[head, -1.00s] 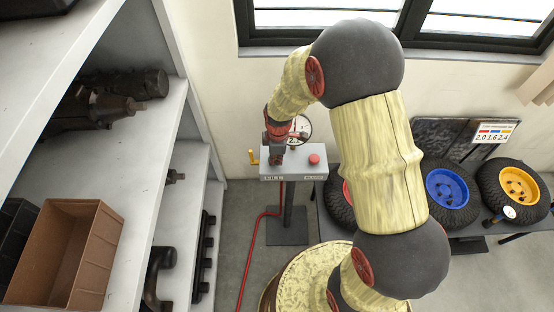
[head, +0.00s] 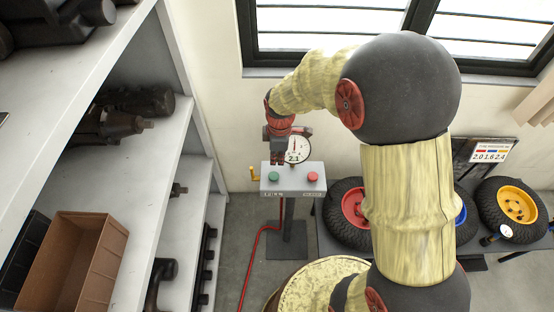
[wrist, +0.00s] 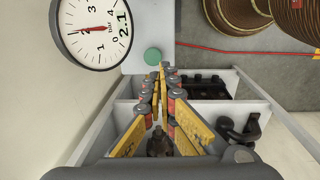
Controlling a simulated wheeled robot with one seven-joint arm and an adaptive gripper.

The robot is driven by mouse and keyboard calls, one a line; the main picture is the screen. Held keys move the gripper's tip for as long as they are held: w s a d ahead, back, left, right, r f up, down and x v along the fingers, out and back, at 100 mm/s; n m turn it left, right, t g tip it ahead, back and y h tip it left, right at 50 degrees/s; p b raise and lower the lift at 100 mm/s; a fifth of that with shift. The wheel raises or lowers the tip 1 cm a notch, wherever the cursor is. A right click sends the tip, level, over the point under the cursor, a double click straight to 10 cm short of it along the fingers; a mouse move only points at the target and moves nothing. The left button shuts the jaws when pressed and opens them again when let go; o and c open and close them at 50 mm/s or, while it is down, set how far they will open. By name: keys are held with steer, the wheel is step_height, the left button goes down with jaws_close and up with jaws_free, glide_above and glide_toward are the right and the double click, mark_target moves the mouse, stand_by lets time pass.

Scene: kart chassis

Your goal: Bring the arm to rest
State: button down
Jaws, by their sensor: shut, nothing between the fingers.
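My gripper (head: 277,158) is shut and empty, hanging above the left part of the grey control box in the head view. In the wrist view its yellow fingers meet at the tips (wrist: 163,72). My arm reaches up from the bottom, bends at a big dark joint and slopes down left to the gripper. The control box (head: 292,193) has a green button (head: 273,176) and a red button (head: 312,176). The green button also shows in the wrist view (wrist: 153,56), apart from the fingertips. The round gauge (head: 297,149) reads 2.1, close beside the gripper.
Shelves with dark parts (head: 118,125) and a brown bin (head: 72,268) stand at left. Wheels with red (head: 354,208) and yellow (head: 516,204) hubs lie on a low bench at right; a blue-hubbed one (head: 461,214) is mostly hidden by my arm. A red hose (head: 254,262) runs along the floor.

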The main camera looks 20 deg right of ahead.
stand_by(0.4)
steer(key=s+d+r+m+t+b, duration=0.1)
steer(key=s+r+m+t, duration=0.3)
steer(key=s+r+m, duration=1)
steer(key=s+r, duration=0.7)
steer(key=r, duration=0.2)
steer(key=shift+s+d+r+t, duration=0.2)
steer(key=shift+s+d+t, duration=0.1)
steer(key=shift+s, duration=0.1)
